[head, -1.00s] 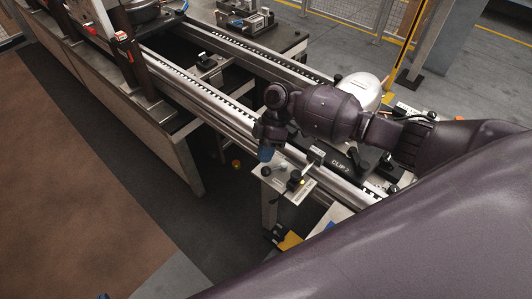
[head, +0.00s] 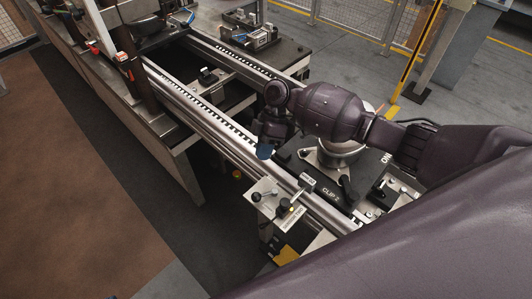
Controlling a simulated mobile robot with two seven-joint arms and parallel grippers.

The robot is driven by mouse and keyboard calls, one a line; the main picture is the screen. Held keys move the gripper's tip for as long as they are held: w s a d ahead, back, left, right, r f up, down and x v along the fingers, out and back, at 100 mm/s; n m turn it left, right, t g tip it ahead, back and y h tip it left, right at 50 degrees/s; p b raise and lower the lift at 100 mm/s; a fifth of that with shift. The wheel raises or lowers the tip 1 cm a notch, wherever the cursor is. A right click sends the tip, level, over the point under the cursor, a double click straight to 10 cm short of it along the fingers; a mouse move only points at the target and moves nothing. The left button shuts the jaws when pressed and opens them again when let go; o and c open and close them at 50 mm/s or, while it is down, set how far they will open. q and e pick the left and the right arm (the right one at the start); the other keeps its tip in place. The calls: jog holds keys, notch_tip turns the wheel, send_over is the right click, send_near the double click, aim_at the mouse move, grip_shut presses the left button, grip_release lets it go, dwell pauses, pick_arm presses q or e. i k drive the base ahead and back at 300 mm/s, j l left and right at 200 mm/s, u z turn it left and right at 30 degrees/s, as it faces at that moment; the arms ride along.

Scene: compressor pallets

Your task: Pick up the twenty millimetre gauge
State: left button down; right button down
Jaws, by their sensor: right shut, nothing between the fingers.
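I cannot make out a twenty millimetre gauge in the head view. My right gripper (head: 265,151) is small and dark with a blue part at its end. It is shut and empty, over the near rail side of the conveyor, above and behind a small metal panel (head: 268,212) with black knobs. My right forearm and wrist cover part of the pallet. A black plate marked CLIP 2 (head: 326,193) lies right of the panel. My left gripper is not in view.
A silver compressor (head: 341,152) stands on the pallet, partly behind my right arm. Conveyor rails (head: 205,112) run to the upper left. A metal fixture (head: 250,36) sits on the far bench. The floor at left is clear.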

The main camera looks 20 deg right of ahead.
aim_at(307, 183)
jog(key=k+j, duration=0.25)
jog(key=k, duration=0.2)
jog(key=k+j, duration=0.3)
jog(key=k, duration=0.2)
